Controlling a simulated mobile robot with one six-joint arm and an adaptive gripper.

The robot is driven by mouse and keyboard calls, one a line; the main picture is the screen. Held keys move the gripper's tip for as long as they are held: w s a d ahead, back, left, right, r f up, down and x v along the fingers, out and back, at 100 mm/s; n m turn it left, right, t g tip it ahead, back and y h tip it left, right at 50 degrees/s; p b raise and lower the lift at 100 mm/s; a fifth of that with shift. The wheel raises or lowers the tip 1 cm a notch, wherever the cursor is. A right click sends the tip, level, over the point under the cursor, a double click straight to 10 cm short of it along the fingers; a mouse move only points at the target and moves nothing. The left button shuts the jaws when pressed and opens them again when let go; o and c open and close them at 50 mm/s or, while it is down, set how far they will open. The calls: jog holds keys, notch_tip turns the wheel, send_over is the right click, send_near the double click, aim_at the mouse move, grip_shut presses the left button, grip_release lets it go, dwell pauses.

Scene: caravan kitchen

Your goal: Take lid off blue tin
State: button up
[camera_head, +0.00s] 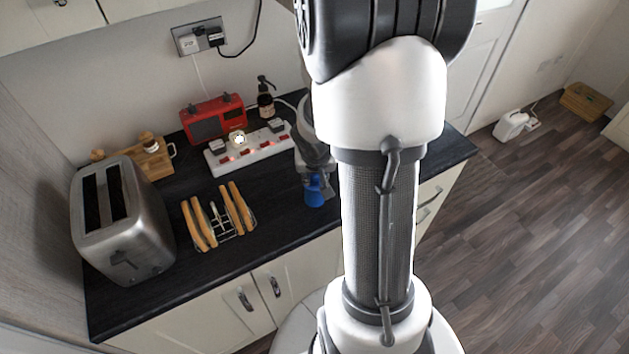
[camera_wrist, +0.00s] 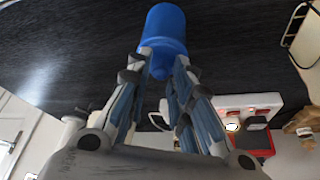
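The blue tin (camera_head: 314,194) stands on the dark worktop, near its front edge, right of the toast rack. My gripper (camera_head: 316,170) is over it from above and hides its upper part in the head view. In the wrist view the tin (camera_wrist: 166,22) is a smooth blue cylinder with a narrower blue end, seemingly its lid (camera_wrist: 160,68), facing me. The two fingertips of my gripper (camera_wrist: 164,60) are apart, one on each side of that narrower end. I cannot tell whether they press on it.
A toast rack (camera_head: 222,218) and a steel toaster (camera_head: 120,221) stand to the left. A white power strip (camera_head: 248,149), a red radio (camera_head: 212,118) and a dark pump bottle (camera_head: 266,103) are behind. Bare worktop lies between the rack and the tin.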

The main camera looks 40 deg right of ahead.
grip_shut()
jog(key=shift+r, duration=0.1)
